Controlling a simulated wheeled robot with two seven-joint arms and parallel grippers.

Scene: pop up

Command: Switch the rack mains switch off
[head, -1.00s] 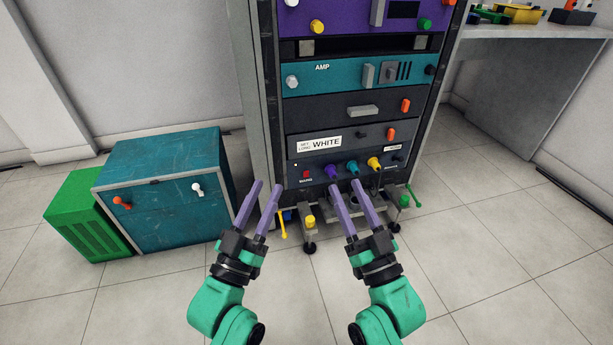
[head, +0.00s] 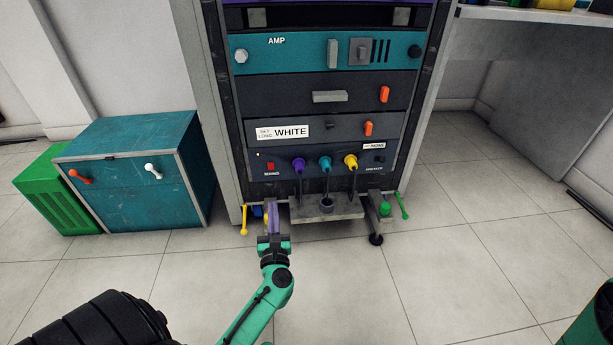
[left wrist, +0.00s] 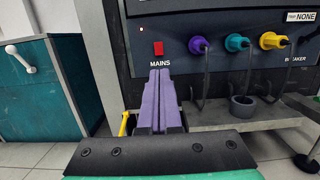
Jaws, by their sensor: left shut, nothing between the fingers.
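The mains switch is a small red rocker (head: 270,167) labelled MAINS, at the left of the rack's lowest panel (head: 310,180). In the left wrist view the red switch (left wrist: 158,48) shows above its label, with a small lit dot to its upper left. My left gripper (head: 272,208) is shut and empty, its purple fingers pressed together. In the left wrist view the fingertips (left wrist: 159,72) show just below the MAINS label; whether they touch the panel I cannot tell. The right gripper is out of view.
Purple (head: 299,165), teal (head: 325,163) and yellow (head: 351,161) plugs with cables sit right of the switch. A grey shelf with a cup (head: 326,205) is below. A yellow lever (head: 244,220) hangs at the lower left. A teal cabinet (head: 130,190) stands left.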

